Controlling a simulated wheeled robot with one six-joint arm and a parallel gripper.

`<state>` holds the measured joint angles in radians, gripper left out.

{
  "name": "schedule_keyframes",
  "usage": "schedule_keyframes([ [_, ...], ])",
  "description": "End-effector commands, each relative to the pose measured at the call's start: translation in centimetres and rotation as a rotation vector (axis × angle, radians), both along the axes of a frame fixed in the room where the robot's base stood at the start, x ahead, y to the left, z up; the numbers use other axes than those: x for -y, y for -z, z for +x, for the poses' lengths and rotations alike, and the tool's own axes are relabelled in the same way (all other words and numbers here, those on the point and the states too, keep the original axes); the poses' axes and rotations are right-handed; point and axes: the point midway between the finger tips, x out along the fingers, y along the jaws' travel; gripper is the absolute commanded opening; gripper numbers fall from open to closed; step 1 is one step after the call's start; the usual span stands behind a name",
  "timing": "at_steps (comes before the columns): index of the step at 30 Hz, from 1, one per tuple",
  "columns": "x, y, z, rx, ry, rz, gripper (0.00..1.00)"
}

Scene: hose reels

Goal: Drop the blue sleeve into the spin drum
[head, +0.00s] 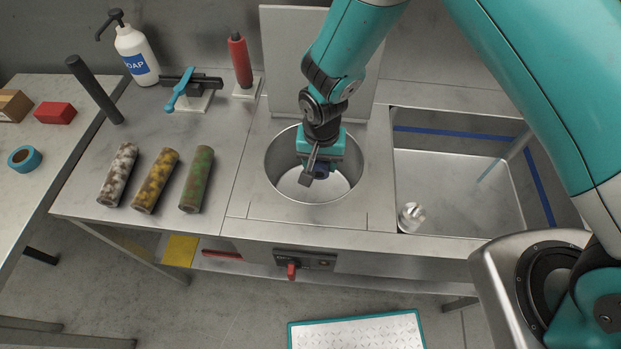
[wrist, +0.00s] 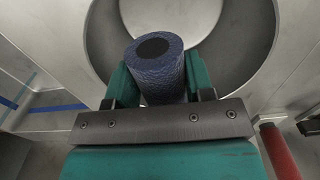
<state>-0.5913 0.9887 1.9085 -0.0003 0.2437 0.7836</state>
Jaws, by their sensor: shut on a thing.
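The blue sleeve (wrist: 162,78) is a dark blue, textured hollow tube, held between the two fingers of my gripper (wrist: 158,88) in the wrist view. In the head view my gripper (head: 320,172) is over the round opening of the spin drum (head: 345,190), near its middle. Only a small dark blue bit of the sleeve (head: 322,170) shows there, behind the gripper. The drum's wall (wrist: 245,35) curves behind the sleeve in the wrist view. I cannot tell how far the sleeve reaches below the rim.
White, yellow and green mottled sleeves (head: 156,180) lie on the counter left of the drum. A raised lid (head: 290,50) stands behind the opening. A sink basin (head: 455,180) is at right, with a small metal fitting (head: 411,217) at its corner. A red-handled switch (head: 292,270) is on the front.

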Motion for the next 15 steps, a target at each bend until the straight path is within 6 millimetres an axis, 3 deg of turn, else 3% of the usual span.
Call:
schedule_keyframes([
  [1, 0.0, 1.2, 0.0, -0.001, 0.0, -0.001, 0.24],
  [6, 0.1, 3.2, 0.0, -0.001, 0.001, -0.001, 0.24],
  [15, 0.0, 4.0, 0.0, 0.0, 0.001, 0.0, 0.24],
])
